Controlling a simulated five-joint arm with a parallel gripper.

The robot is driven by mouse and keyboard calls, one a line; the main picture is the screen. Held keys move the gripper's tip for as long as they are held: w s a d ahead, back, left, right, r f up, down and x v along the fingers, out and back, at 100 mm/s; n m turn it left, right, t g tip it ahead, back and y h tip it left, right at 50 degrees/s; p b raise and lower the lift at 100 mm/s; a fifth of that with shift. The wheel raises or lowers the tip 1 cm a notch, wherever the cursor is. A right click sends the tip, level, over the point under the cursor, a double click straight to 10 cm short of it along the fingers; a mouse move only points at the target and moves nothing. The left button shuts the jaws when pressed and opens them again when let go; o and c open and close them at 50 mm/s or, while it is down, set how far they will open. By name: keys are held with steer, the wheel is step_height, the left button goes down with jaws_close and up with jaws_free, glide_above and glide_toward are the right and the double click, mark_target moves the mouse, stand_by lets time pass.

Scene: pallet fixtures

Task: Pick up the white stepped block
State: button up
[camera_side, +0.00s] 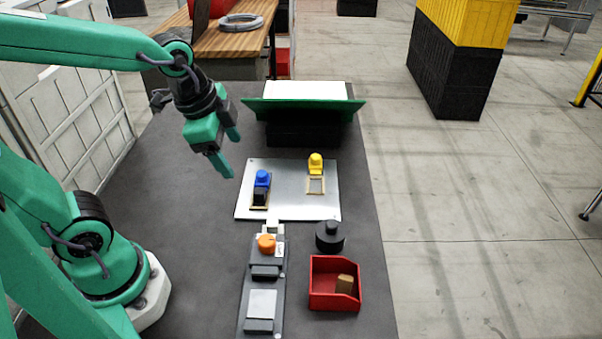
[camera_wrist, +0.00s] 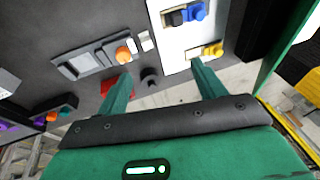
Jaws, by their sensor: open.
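A small white block (camera_side: 273,228), which looks like the stepped one, is at the front edge of the pale plate, just behind the orange round piece. It also shows in the wrist view (camera_wrist: 146,41) beside the orange piece; its steps are too small to make out clearly. My gripper (camera_side: 231,152) is open and empty, raised above the table to the left of and behind the plate. In the wrist view its two fingers (camera_wrist: 160,72) are spread apart with nothing between them.
The pale plate (camera_side: 291,206) carries a blue piece (camera_side: 262,178), a black block and a yellow piece (camera_side: 315,163). The orange piece (camera_side: 266,243) sits on a grey fixture. A black cylinder (camera_side: 329,237) and red bin (camera_side: 320,292) stand right. The left table is clear.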

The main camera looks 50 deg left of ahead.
steer(key=w+d+f+m+g, duration=0.25)
steer(key=f+m, duration=0.25)
steer(key=m, duration=1.1)
glide_above(272, 221)
steer(key=shift+g, duration=0.45)
step_height(272, 221, down, 7)
steer(key=shift+r, duration=0.15)
steer(key=shift+d+f+m, duration=0.15)
steer(key=shift+f+m, duration=0.4)
steer(key=shift+m, duration=0.05)
steer(key=shift+f, duration=1.35)
steer(key=shift+f, duration=0.1)
steer(key=shift+f, duration=2.45)
steer(key=c, duration=1.1)
